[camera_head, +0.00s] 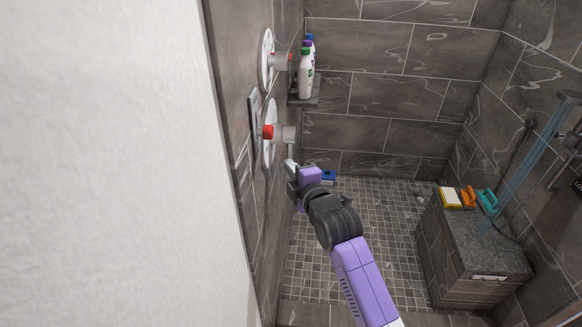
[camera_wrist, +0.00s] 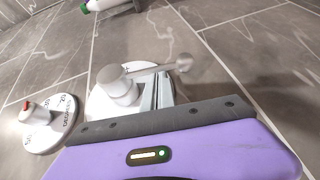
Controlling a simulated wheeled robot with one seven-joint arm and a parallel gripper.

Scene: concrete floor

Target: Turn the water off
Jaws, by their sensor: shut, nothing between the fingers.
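Two round white wall plates carry controls on the left wall in the head view: an upper control (camera_head: 279,61) and a lower control (camera_head: 288,134), both with red parts. In the wrist view, one control (camera_wrist: 117,86) has a thin lever with a rounded end (camera_wrist: 183,62); a numbered dial (camera_wrist: 47,124) with a red mark is to its left. My gripper (camera_head: 291,166) is shut and empty, just below the lower control. In the wrist view its fingers (camera_wrist: 160,90) overlap the lever side of the control; I cannot tell whether they touch it. Blue water streams (camera_head: 545,150) fall at the right.
Bottles (camera_head: 305,73) stand on a small corner shelf (camera_head: 306,99) behind the controls. A stone bench (camera_head: 465,240) at the right bears a yellow-and-white item (camera_head: 450,198), an orange item (camera_head: 468,197) and a teal item (camera_head: 488,200). A blue item (camera_head: 328,177) lies beyond my gripper. The tiled floor between is mostly clear.

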